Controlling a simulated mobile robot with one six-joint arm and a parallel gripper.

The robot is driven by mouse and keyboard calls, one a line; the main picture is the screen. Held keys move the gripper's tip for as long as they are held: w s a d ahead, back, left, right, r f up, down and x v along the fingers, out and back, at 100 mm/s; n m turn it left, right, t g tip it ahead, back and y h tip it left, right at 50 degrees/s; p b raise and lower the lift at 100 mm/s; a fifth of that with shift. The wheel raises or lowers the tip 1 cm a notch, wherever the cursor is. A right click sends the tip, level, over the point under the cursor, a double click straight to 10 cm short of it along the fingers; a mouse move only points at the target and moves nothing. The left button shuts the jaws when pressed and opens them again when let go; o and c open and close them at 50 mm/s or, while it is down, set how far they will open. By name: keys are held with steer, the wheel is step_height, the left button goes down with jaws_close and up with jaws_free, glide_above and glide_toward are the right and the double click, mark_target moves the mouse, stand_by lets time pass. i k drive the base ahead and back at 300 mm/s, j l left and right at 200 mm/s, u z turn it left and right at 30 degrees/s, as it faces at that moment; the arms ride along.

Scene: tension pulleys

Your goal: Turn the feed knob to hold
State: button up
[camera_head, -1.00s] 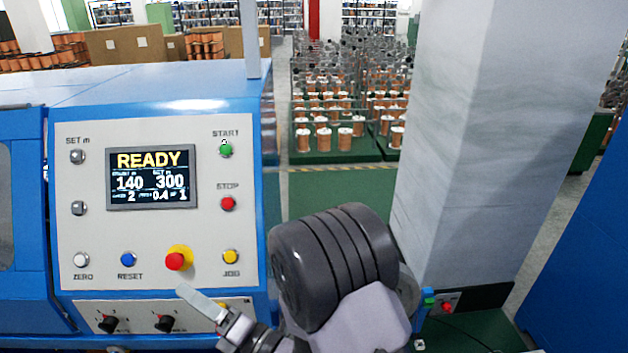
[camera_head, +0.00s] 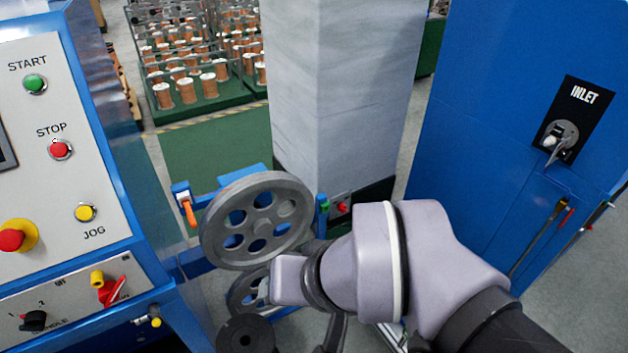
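No control with a readable feed or hold label shows, so I cannot tell which one is the feed knob. On the lower control panel a black knob (camera_head: 33,320) sits at the left, with small lettering around it. To its right is a red switch lever (camera_head: 112,291) between OFF and ON markings. A grey rotary handle (camera_head: 562,138) sits on a black plate marked INLET on the blue cabinet at the right. My arm reaches in from the lower right, in front of the pulleys. My gripper's fingers do not show.
A large grey spoked pulley (camera_head: 258,221) stands right of the blue console (camera_head: 104,150), with another wheel (camera_head: 247,290) below it. An orange-handled lever (camera_head: 189,212) is beside the pulley. A pale pillar (camera_head: 335,100) stands behind. Green floor (camera_head: 205,150) is open between console and pillar.

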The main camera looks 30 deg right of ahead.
mark_target(341, 207)
steer(key=z, duration=0.9)
steer(key=i+j+z, duration=0.1)
steer(key=i, duration=0.2)
steer(key=i+j, duration=0.25)
steer(key=l+z, duration=0.05)
